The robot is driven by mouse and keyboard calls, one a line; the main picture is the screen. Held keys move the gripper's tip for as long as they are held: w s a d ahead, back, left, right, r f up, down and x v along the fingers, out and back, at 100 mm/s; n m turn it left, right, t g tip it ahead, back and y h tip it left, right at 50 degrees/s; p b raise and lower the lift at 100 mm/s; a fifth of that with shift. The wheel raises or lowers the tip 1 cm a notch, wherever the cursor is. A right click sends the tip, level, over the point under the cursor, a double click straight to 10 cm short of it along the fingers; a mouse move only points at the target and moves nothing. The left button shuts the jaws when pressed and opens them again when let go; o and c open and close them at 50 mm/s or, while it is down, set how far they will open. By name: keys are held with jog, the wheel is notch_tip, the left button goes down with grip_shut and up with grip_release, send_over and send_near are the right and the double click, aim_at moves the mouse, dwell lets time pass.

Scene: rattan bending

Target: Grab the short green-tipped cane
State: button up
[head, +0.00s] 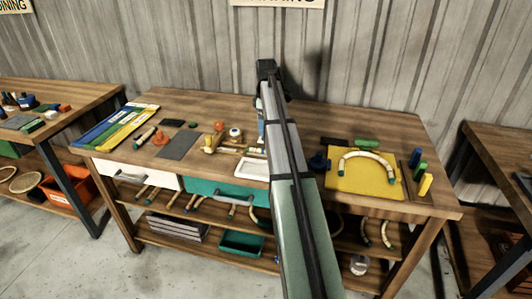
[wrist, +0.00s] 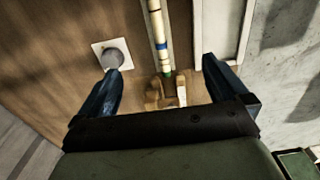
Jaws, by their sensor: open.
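In the wrist view a pale cane (wrist: 157,28) with a blue band ends in a green tip (wrist: 167,72). It lies between the two blue fingers of my gripper (wrist: 162,78), which are apart and do not touch it. A small wooden block-like piece (wrist: 165,93) is at the green end. In the head view my arm covers most of the gripper and part of this area. Another short cane (head: 145,136) lies on the left of the bench. A bent cane with green ends (head: 369,157) is on the yellow board (head: 370,184).
A white tray (wrist: 222,28) lies close to the right finger, and a grey ball on a white square (wrist: 112,57) close to the left one. In the head view, several coloured blocks (head: 420,172) stand at the right and a dark mat (head: 178,146) lies at the left.

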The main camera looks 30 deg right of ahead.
jog(key=shift+f, duration=1.9)
jog(key=shift+r, duration=0.15)
